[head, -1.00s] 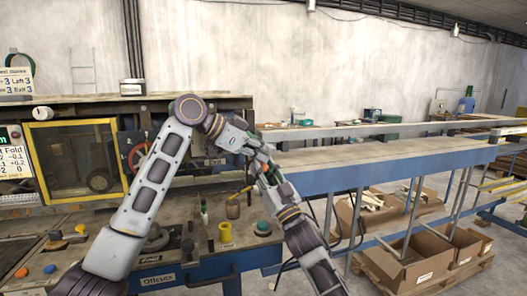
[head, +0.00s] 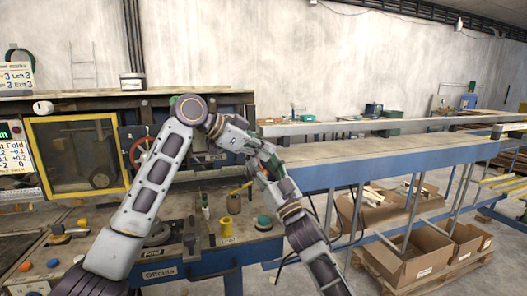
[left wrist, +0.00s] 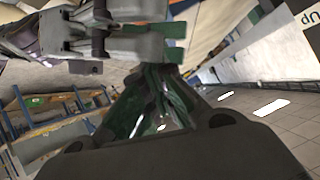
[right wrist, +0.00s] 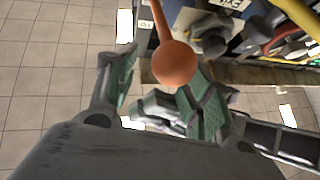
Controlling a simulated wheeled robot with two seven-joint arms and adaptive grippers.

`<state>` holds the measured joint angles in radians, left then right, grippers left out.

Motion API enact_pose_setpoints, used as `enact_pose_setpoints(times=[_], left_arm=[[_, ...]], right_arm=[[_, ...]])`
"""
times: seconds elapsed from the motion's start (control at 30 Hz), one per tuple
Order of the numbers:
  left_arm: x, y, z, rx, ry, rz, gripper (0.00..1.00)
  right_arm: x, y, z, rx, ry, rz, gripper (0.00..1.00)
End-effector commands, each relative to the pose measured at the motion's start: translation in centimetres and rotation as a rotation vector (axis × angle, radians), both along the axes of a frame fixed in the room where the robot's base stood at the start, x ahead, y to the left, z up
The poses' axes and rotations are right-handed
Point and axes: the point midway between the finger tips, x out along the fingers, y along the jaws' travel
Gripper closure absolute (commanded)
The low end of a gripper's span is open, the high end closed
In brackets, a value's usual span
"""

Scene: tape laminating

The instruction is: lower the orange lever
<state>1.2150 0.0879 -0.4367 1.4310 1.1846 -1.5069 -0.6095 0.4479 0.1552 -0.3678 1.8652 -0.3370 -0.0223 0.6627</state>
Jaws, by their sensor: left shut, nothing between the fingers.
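The orange lever (right wrist: 173,62) shows in the right wrist view as a thin stem with a round ball knob. My right gripper (right wrist: 160,88) is open, with its green-padded fingers on either side of the knob; whether they touch it I cannot tell. My left gripper (left wrist: 152,85) is shut and empty in the left wrist view. Grey linkage with green pads lies across the top of that view, close to the left fingers. In the head view both hands meet above the right end of the machine, and they overlap there, so the fingertips are hard to separate.
A yellow-framed window (head: 77,190) is at left. A long blue conveyor (head: 400,155) runs right, with cardboard boxes (head: 412,268) below.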

Motion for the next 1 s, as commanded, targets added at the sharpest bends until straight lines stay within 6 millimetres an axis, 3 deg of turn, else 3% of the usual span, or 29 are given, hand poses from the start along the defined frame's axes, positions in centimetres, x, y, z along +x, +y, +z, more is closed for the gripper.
enact_pose_setpoints(times=[0.03,0.27,1.0], left_arm=[[0.4,0.3,-1.0,0.014,0.016,0.009,1.0],[0.5,0.4,-1.0,0.012,0.014,0.011,1.0],[0.2,0.2,-0.3,0.003,0.004,0.005,1.0]], right_arm=[[-0.6,0.0,1.2,0.01,-0.025,0.007,0.49],[-1.0,-0.3,0.8,0.009,-0.023,0.007,0.49],[-4.2,-2.2,-3.2,0.002,-0.003,0.001,0.49]])
